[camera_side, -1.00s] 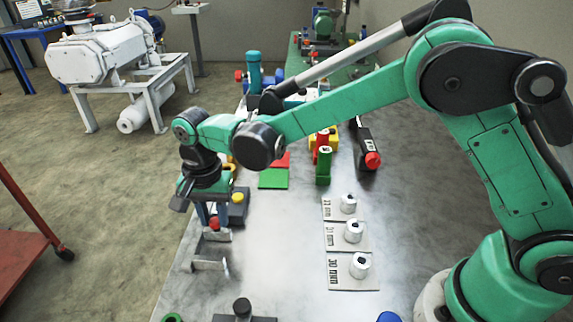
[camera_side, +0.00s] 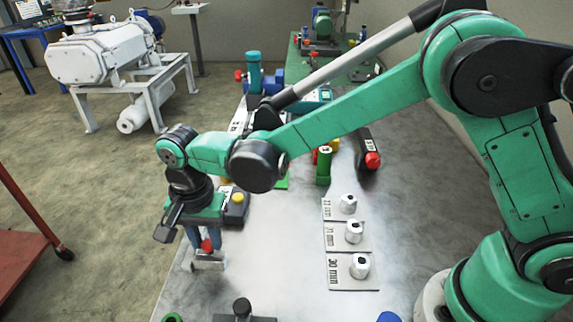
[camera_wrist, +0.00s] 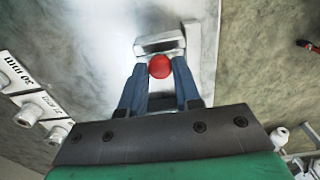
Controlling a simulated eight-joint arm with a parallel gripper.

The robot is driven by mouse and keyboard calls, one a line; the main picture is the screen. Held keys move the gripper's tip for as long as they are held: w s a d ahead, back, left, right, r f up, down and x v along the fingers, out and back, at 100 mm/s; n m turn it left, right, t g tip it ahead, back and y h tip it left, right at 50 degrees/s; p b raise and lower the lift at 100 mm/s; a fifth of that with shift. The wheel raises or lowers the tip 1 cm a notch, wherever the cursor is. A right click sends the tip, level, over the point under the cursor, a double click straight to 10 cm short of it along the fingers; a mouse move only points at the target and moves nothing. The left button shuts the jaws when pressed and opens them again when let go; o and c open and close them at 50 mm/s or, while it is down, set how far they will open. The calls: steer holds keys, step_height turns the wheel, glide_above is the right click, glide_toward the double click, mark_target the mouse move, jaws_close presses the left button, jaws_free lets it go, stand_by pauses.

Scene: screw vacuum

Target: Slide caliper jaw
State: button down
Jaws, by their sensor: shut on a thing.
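The caliper's grey metal jaws (camera_side: 208,262) are near the left edge of the metal table. In the side view they are close together, and whether they touch is unclear. A red knob (camera_side: 206,246) sits on the sliding part; it also shows in the wrist view (camera_wrist: 159,66), just in front of a pale metal jaw (camera_wrist: 158,42). My gripper (camera_side: 204,241) points down with its blue fingers on either side of the knob, shut on it. In the wrist view, the gripper (camera_wrist: 159,78) has one finger at each side of the red knob. My fingers hide part of the sliding jaw.
Three marked plates with metal cylinders stand to the right, including the 30 mm plate (camera_side: 353,276). A dark box with a yellow button (camera_side: 237,208) is just behind my gripper. A dark fixture (camera_side: 243,311) stands at the front. The table between is clear.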

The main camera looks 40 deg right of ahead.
mark_target(208, 245)
steer(key=c, duration=0.6)
jaws_free()
steer(key=shift+s+a, duration=0.15)
steer(key=shift+r, duration=2.8)
steer(key=s+d+r+n+t, duration=0.1)
steer(key=s+d+n+t, duration=0.1)
steer(key=d, duration=0.4)
steer(key=s+d+r+n+t, duration=0.1)
steer(key=s+d+n+t, duration=0.1)
steer(key=d, duration=0.5)
steer(key=s+d+r+n+t, duration=0.2)
steer(key=s+d+n+t, duration=0.1)
steer(key=d, duration=0.4)
steer(key=shift+s+n, duration=0.5)
steer(key=shift+n, duration=0.5)
